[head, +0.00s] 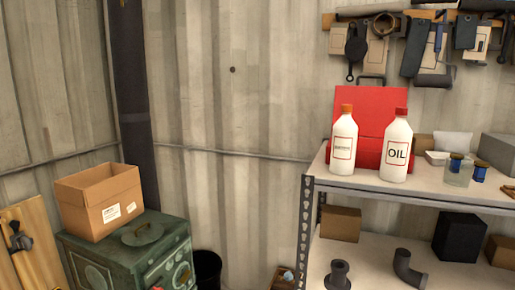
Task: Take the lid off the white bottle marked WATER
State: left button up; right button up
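A white bottle with an orange cap (343,142) stands upright on the top of a metal shelf unit (420,193). Its red-framed label carries small text that I cannot read, so I cannot tell whether it says WATER. The cap sits on its neck. Just right of it stands a white bottle with a red cap (397,150), upright, its label marked OIL. No other white bottle shows. Neither of my grippers is in view.
A red toolbox (372,108) stands open behind the bottles. Right of them are a glass jar with a blue lid (458,175) and a grey block (500,151). Tools hang on the wall above. A cardboard box (92,205) sits on a green stove (95,262) at left.

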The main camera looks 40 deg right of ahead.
aim_at(345, 130)
jog(key=u, duration=0.3)
jog(key=i, duration=1.9)
jog(key=z, duration=2.35)
